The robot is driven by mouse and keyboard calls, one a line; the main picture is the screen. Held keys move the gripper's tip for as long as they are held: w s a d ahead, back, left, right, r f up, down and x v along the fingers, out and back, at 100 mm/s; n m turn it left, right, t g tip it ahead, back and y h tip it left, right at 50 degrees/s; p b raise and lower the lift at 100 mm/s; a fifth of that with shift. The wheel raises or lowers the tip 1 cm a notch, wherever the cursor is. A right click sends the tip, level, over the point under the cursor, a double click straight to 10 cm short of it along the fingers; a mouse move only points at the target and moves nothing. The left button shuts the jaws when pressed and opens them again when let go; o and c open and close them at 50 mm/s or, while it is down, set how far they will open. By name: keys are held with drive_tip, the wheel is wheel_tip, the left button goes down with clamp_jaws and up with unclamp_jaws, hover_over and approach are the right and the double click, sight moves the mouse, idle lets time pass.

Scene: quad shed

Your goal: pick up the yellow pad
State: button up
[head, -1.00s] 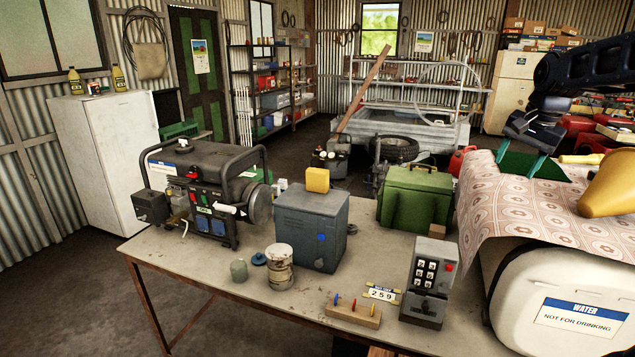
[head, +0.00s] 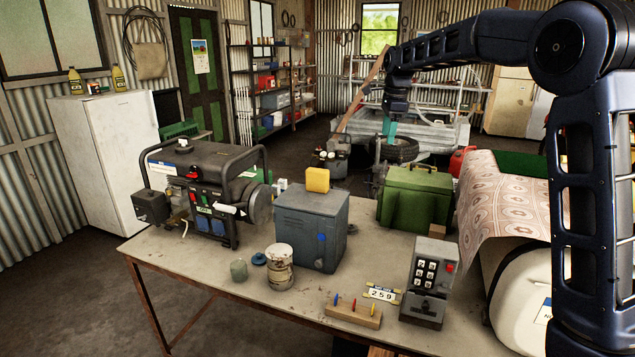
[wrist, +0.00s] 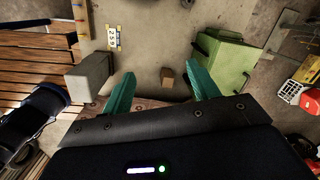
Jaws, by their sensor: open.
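The yellow pad (head: 318,180) lies on top of the blue-grey metal box (head: 308,228) in the middle of the bench. It does not show in the wrist view. My gripper (head: 389,130) is up in the air, to the right of the pad and higher in the head view, apart from it. In the wrist view my gripper (wrist: 163,86) has its two teal fingers spread with nothing held between them. Below it are the green case (wrist: 222,65) and a small brown block (wrist: 167,77).
The green case (head: 414,196) stands right of the metal box. A keypad box (head: 428,283), number plate (head: 382,294) and peg board (head: 354,315) are at the front. A generator (head: 205,195) stands left.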

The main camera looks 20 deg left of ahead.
drive_tip(key=a+f+m, duration=0.2)
drive_tip(key=a+f, duration=0.2)
drive_tip(key=a, duration=0.8)
drive_tip(key=m+h, duration=0.1)
drive_tip(key=m, duration=0.1)
approach(317, 178)
drive_tip(key=shift+w+a+f+g, duration=0.1)
drive_tip(key=shift+w+a+g, duration=0.25)
drive_tip(key=shift+w, duration=0.5)
drive_tip(key=shift+a+f, duration=0.25)
wheel_tip(317, 178, down, 5)
drive_tip(key=shift+r, duration=0.1)
drive_tip(key=shift+w+d+f, duration=0.15)
drive_tip(key=shift+w+f, duration=0.05)
drive_tip(key=shift+f, duration=1.2)
drive_tip(key=shift+w+d+f, duration=0.15)
drive_tip(key=shift+f, duration=1.25)
drive_tip(key=c, duration=1)
